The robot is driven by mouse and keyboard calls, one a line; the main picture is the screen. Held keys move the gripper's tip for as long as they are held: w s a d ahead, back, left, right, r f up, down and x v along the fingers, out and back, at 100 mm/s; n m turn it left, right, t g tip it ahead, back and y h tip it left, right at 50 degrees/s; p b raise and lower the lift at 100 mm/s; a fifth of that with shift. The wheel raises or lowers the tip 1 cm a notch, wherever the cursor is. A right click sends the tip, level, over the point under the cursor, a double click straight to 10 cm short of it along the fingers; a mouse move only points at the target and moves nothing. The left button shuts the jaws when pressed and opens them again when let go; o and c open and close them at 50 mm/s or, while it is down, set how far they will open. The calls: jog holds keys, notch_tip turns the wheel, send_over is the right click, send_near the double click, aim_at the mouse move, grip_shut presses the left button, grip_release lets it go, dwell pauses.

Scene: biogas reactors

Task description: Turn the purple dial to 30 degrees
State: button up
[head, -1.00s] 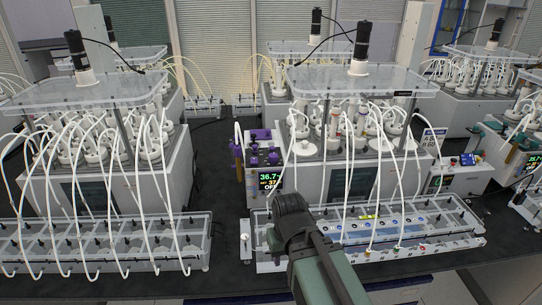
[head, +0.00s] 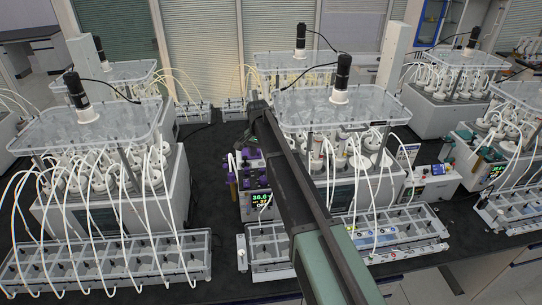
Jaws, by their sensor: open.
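My dark arm reaches up from the bottom edge and passes just right of the panel, covering part of the reactor behind. I cannot make out my gripper or its fingers.
A clear tube rack (head: 386,233) stands in front of the middle reactor, partly behind my arm. Another rack (head: 110,265) lies in front of the left reactor (head: 85,125), with white hoses looping to it. Bare black bench (head: 214,200) shows between the left reactor and the panel.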

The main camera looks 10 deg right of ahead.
aim_at(263, 178)
jog(key=f+m+b, duration=0.1)
jog(key=f+b, duration=0.2)
jog(key=f, duration=0.1)
jog(key=f+b, duration=0.4)
jog(key=f+m+b, duration=0.1)
jog(key=f+b, duration=0.2)
jog(key=b, duration=0.1)
jog(key=shift+s+d+f+m, duration=0.2)
jog(key=shift+s+f+m, duration=0.1)
jog(key=shift+f, duration=0.1)
jog(key=shift+w, duration=0.1)
jog(key=shift+r, duration=0.1)
jog(key=c, duration=0.9)
